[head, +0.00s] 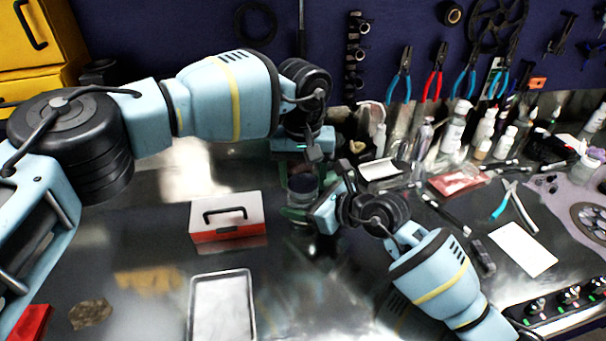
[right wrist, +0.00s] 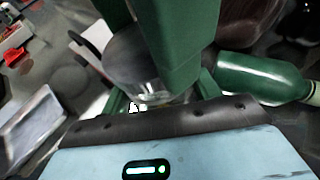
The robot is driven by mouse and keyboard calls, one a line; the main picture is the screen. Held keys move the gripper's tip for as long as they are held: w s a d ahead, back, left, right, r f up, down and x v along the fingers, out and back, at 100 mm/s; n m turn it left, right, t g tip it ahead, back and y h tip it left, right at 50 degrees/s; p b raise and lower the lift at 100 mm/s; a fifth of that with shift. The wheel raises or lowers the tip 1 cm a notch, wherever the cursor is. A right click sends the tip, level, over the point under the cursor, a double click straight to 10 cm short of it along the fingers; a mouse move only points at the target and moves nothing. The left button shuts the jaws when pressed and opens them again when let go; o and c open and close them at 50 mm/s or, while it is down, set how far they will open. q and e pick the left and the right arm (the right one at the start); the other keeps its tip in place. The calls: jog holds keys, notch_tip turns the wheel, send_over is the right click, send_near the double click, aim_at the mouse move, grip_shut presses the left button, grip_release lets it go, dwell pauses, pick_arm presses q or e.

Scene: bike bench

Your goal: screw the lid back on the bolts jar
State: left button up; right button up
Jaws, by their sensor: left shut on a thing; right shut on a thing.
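The bolts jar (head: 301,198) stands on the metal bench in the middle of the head view. It also shows in the right wrist view as clear glass (right wrist: 150,92) below a dark grey lid (right wrist: 135,55). My right gripper (head: 300,212) is shut on the jar from the right, its green fingers low around the glass. My left gripper (head: 303,172) comes down from above, and its green fingers (right wrist: 178,45) are shut on the lid. The lid sits at the jar's top. The fingers hide part of the rim, so I cannot tell how tightly it is seated.
A red and white toolbox (head: 227,218) stands left of the jar, with a metal tray (head: 222,308) in front of it. Bottles (head: 453,130) and a red packet (head: 458,184) crowd the back right. A green bottle (right wrist: 262,80) lies near the jar in the right wrist view.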

pick_arm(q)
jog(key=shift+s+f, duration=0.1)
jog(key=shift+f, duration=0.9)
pick_arm(e)
jog(key=shift+s+a, duration=0.1)
jog(key=shift+a, duration=0.05)
pick_arm(q)
jog(key=shift+d+r, duration=0.2)
jog(key=shift+r, duration=0.3)
jog(key=shift+d+r, duration=0.1)
jog(key=shift+r, duration=0.1)
dwell(0.3)
jog(key=shift+d+r, duration=0.1)
jog(key=shift+r, duration=0.35)
jog(key=shift+c, duration=0.2)
pick_arm(e)
jog(key=shift+f, duration=0.15)
pick_arm(q)
jog(key=shift+o, duration=0.2)
jog(key=shift+f, duration=0.25)
